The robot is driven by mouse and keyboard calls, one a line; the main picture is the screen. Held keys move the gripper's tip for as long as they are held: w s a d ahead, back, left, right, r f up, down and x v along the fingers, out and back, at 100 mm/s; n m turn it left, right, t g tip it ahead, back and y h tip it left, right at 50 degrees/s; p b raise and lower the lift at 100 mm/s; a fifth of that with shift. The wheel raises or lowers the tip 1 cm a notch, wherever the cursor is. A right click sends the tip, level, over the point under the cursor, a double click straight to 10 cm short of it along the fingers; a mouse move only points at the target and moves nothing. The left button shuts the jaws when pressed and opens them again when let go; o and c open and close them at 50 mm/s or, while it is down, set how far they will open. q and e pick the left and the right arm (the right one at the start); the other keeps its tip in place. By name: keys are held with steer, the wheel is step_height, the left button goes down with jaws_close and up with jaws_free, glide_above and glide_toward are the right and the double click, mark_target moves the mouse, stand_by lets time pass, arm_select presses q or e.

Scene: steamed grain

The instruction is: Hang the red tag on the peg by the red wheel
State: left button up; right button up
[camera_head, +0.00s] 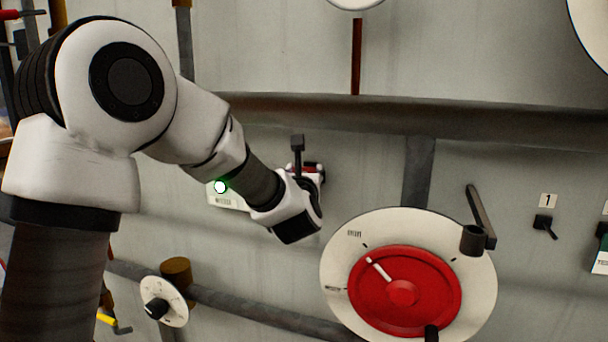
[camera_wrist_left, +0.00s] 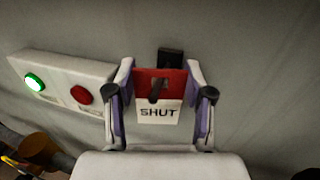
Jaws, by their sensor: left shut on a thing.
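The red tag, with a white lower part reading "SHUT", sits between the fingers of my left gripper in the left wrist view (camera_wrist_left: 158,112). Only a sliver of the tag (camera_head: 309,167) shows in the head view. My left gripper (camera_head: 312,176) is shut on it, near the wall; it also shows in the wrist view (camera_wrist_left: 160,105). A dark peg-like piece (camera_wrist_left: 157,90) shows at the tag's red part, with a dark block (camera_wrist_left: 170,57) behind its top edge. I cannot tell whether the peg passes through the tag. The red wheel (camera_head: 403,292) is lower right of the gripper.
A white box with a lit green light (camera_head: 221,187) and a red button (camera_wrist_left: 82,95) is left of the gripper. A dark bar fitting (camera_head: 481,216) stands out at the wheel plate's upper right. A pipe (camera_head: 370,112) crosses above; a dial (camera_head: 164,301) is lower left.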

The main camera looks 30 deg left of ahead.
arm_select(q)
steer(key=o, duration=1.2)
steer(key=shift+w, duration=0.1)
steer(key=shift+o, duration=0.2)
